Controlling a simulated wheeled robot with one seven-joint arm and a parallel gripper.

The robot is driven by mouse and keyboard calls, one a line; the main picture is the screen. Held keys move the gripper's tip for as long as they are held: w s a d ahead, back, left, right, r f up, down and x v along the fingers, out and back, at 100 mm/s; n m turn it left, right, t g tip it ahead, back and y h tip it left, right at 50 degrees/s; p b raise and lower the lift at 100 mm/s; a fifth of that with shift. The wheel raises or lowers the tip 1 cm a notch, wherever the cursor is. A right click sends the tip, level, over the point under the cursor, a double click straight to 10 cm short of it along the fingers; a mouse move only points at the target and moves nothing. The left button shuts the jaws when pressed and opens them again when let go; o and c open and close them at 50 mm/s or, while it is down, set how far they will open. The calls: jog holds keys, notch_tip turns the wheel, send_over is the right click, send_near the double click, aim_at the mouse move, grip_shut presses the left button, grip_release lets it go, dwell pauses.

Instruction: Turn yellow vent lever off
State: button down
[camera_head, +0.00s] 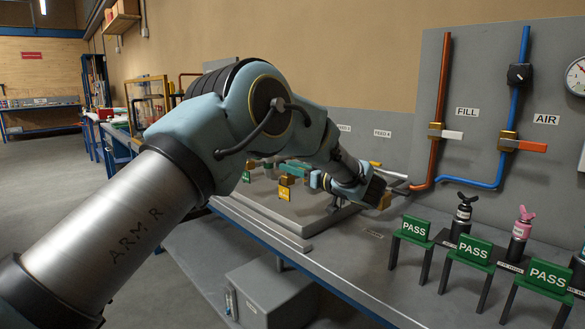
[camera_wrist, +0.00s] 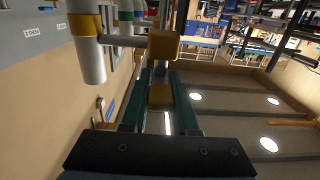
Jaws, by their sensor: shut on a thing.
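My gripper (camera_head: 376,192) is at the right end of the grey fixture, low by the back panel. In the wrist view its two dark green fingers (camera_wrist: 172,85) stand on either side of a small yellow block (camera_wrist: 160,98), which I take as the vent lever's handle, and are shut on it. A second yellow block (camera_wrist: 163,45) on a grey rod sits just past the fingertips. My gripper and arm hide much of the lever and its pivot, so its angle is unclear.
A red-orange pipe valve marked FILL (camera_head: 445,134) and a blue pipe valve marked AIR (camera_head: 522,145) are on the panel. Green PASS signs (camera_head: 415,228) and bottles (camera_head: 462,214) stand to the right. A grey cylinder (camera_wrist: 88,55) is left of my fingers.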

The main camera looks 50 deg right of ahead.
jog(key=shift+w+r, duration=0.1)
jog(key=shift+r, duration=0.1)
jog(key=c, duration=0.7)
grip_release()
jog(key=shift+f, duration=0.15)
notch_tip(320, 180, up, 10)
jog(key=shift+r+b, duration=0.1)
jog(key=shift+b, duration=0.75)
